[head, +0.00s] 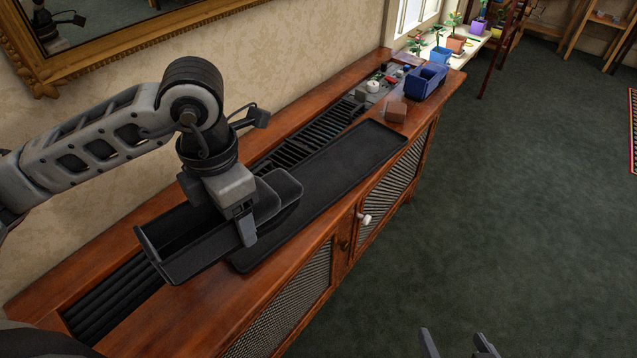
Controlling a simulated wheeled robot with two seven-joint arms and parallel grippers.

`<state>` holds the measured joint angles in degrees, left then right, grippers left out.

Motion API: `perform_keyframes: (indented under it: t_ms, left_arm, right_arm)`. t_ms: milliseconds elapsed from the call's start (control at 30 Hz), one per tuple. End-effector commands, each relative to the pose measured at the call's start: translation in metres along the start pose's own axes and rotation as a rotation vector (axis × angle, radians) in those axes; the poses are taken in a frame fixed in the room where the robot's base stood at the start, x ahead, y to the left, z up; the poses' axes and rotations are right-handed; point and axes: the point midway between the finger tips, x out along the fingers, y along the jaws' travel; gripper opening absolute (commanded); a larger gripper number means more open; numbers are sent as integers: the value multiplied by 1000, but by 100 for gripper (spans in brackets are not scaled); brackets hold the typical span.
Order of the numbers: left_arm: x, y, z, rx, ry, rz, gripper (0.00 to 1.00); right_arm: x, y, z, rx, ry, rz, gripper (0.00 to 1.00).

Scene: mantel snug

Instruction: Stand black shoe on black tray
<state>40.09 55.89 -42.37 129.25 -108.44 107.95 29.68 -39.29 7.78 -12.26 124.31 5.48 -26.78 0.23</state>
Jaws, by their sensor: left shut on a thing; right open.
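The black tray (350,170) is long, flat and low-rimmed, lying on top of the wooden cabinet. My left gripper (243,228) is shut on the black shoe (180,262), with one finger showing on the shoe's near side. The shoe looks roughly level, its open part to the left and rounded part to the right. It overlaps the tray's left end in the picture; I cannot tell whether it touches the tray. The gripper hides part of the shoe. My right gripper (458,345) is open and empty at the bottom edge, over the floor.
The cabinet (215,325) stands along the wall, with dark slotted grilles (115,295) behind the tray. A brown block (395,111), a blue container (426,82) and small items sit beyond the tray's far end. The green floor at right is clear nearby.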

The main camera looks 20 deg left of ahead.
Motion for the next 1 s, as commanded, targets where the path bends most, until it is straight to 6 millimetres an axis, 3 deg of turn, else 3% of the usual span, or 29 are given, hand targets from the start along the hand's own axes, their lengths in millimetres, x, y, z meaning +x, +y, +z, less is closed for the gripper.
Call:
perform_keyframes:
  t_ms: [167,367,633,1000]
  left_arm:
    - [6,9,12,-66,-1,0,41]
    - [27,34,53,-66,-1,-1,41]
    - [72,62,97,-61,1,-1,41]
    - [101,76,118,-59,0,2,41]
  right_arm:
    - [-2,0,1,3,-4,0,77]
    - [-4,0,-1,-1,-6,3,77]
    - [-2,0,1,-3,-8,4,77]
    - [-1,0,3,0,-8,3,77]
